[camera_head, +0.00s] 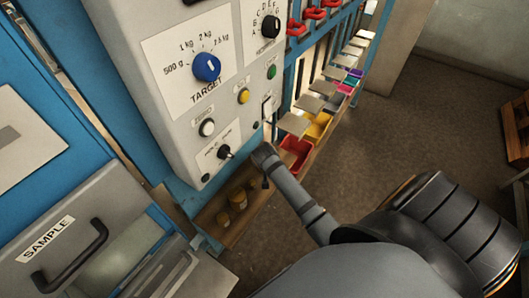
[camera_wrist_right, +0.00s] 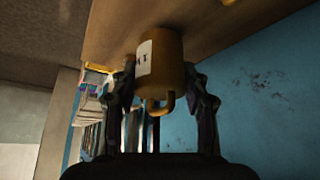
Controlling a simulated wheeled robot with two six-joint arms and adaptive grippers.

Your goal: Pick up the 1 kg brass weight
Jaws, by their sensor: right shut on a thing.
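A brass weight (camera_wrist_right: 165,62) with a white label and a looped handle fills the middle of the right wrist view, which is upside down. My right gripper (camera_wrist_right: 160,88) has a finger on each side of it and is shut on it. The weight's base is at the wooden shelf (camera_wrist_right: 110,30), with no clear gap. Its label is only partly visible, so I cannot read the mass. In the head view, several small brass weights (camera_head: 237,198) stand on the shelf beside my right arm's end. My left gripper is not in view.
A grey control panel with a blue target dial (camera_head: 207,67) stands above the shelf. Coloured bins (camera_head: 297,151) line the rack beyond. A sample drawer with a dark handle (camera_head: 72,258) is at lower left. Another brass piece (camera_wrist_right: 229,2) shows at the wrist view's top edge.

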